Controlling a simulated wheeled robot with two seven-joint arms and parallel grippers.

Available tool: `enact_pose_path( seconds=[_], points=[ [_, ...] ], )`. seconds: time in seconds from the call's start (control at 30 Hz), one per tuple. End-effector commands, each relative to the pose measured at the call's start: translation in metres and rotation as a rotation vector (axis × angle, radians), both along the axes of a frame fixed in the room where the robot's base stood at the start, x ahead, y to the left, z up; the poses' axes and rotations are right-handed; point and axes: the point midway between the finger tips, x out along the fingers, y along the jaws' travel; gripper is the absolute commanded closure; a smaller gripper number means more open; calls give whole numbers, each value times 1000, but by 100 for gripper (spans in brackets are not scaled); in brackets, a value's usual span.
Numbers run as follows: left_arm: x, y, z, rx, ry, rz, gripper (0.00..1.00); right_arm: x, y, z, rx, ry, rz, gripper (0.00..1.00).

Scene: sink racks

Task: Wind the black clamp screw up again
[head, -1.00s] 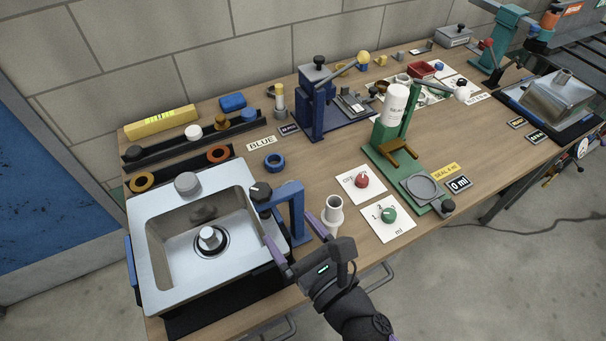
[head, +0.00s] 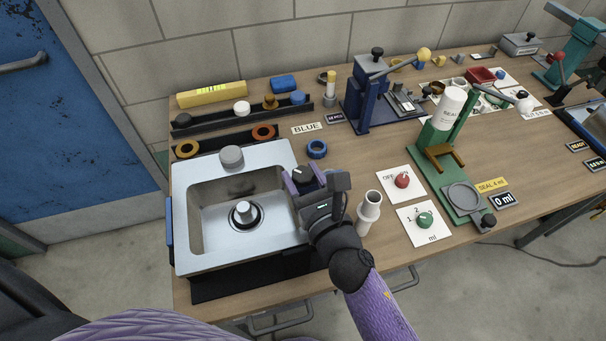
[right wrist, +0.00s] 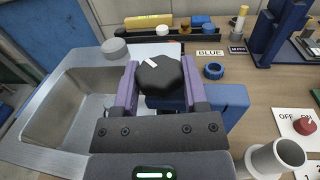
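The black clamp screw (head: 302,174) has a dark knob with a white mark, at the top of the blue clamp at the sink's right edge. In the right wrist view the knob (right wrist: 160,76) sits between the two purple fingers of my right gripper (right wrist: 161,88), which appear to touch it on both sides. In the head view my right gripper (head: 305,178) is at the knob, and its body hides most of the clamp. The blue clamp arm (right wrist: 226,103) shows beyond the right finger. My left gripper is out of view.
The grey sink (head: 270,157) lies directly left of the clamp. A white cup-topped stand (head: 369,207) is close on the right of my right gripper. A blue ring (head: 317,149) lies behind it. Dial cards with red (head: 402,180) and green (head: 425,220) knobs are farther right.

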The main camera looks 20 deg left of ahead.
Motion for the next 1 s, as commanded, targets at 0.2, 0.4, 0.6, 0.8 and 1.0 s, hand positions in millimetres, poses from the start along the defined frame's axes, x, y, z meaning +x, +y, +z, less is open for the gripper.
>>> enact_pose_path(
  seconds=[0.2, 0.4, 0.6, 0.8, 1.0],
  points=[
    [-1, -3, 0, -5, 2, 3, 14, 0, 0, 0, 0, 0, 0, 93],
    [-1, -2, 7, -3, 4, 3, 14, 1, 0, 3, -6, -8, 78, 100],
    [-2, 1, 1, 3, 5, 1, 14, 2, -1, -2, -5, -5, 341, 100],
    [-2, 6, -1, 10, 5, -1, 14, 0, 0, 0, 0, 1, 409, 100],
    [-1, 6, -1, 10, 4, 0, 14, 0, -1, -1, -1, 2, 406, 40]
  ],
)
